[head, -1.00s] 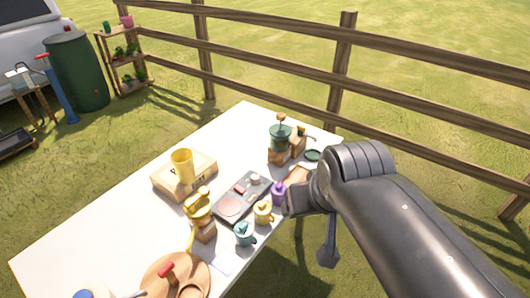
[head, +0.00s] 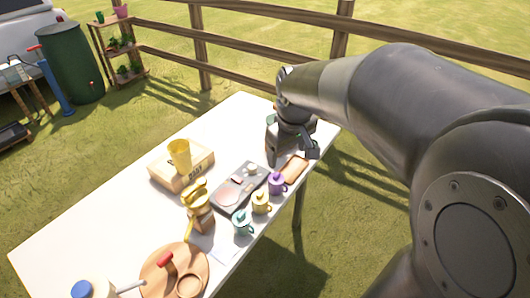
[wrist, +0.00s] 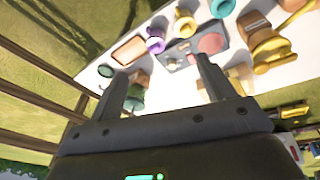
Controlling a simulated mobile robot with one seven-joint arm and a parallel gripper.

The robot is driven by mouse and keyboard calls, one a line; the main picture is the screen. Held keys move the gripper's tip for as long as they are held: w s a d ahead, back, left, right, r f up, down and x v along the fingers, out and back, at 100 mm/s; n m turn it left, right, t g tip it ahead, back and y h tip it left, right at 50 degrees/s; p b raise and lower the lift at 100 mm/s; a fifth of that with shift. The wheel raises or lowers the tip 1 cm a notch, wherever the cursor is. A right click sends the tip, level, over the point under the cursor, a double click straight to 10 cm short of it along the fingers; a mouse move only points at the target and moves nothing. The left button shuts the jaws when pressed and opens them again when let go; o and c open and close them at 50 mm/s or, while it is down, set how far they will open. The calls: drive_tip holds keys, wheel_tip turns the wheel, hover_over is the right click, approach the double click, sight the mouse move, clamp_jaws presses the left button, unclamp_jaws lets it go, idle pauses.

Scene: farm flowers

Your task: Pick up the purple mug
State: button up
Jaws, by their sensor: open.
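The purple mug (head: 277,184) stands upright on the white table near its right edge, beside the dark tray. It also shows in the wrist view (wrist: 156,41), ahead of and between the finger directions. My gripper (wrist: 160,85) is open and empty, with both fingers apart. In the head view my gripper (head: 300,150) hangs over the far right part of the table, beyond the purple mug and apart from it. A yellow mug (head: 261,203) and a teal mug (head: 241,222) stand in a row nearer than the purple one.
The dark tray (head: 226,203) with small items lies left of the mugs. A brown wooden tray (head: 295,169) lies beyond the purple mug. A golden grinder (head: 199,212), a wooden box (head: 160,172) and a round board (head: 150,280) also take up the table. The table's left part is clear.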

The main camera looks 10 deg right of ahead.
sight(277, 175)
drive_tip(key=w+f+n+g, duration=0.1)
drive_tip(key=w+f, duration=0.3)
drive_tip(key=w+f+n, duration=0.1)
drive_tip(key=w+f, duration=0.3)
drive_tip(key=w+f+n+g, duration=0.1)
drive_tip(key=w+f+n, duration=0.1)
drive_tip(key=w+f, duration=0.2)
drive_tip(key=shift+d+f+g, duration=0.3)
drive_tip(key=shift+d+f, duration=0.1)
drive_tip(key=shift+f, duration=0.1)
wheel_tip(277, 175, down, 5)
drive_tip(key=shift+w+f, duration=0.1)
drive_tip(key=shift+f, duration=0.1)
wheel_tip(277, 175, down, 6)
drive_tip(key=shift+r, duration=0.15)
drive_tip(key=c, duration=1.1)
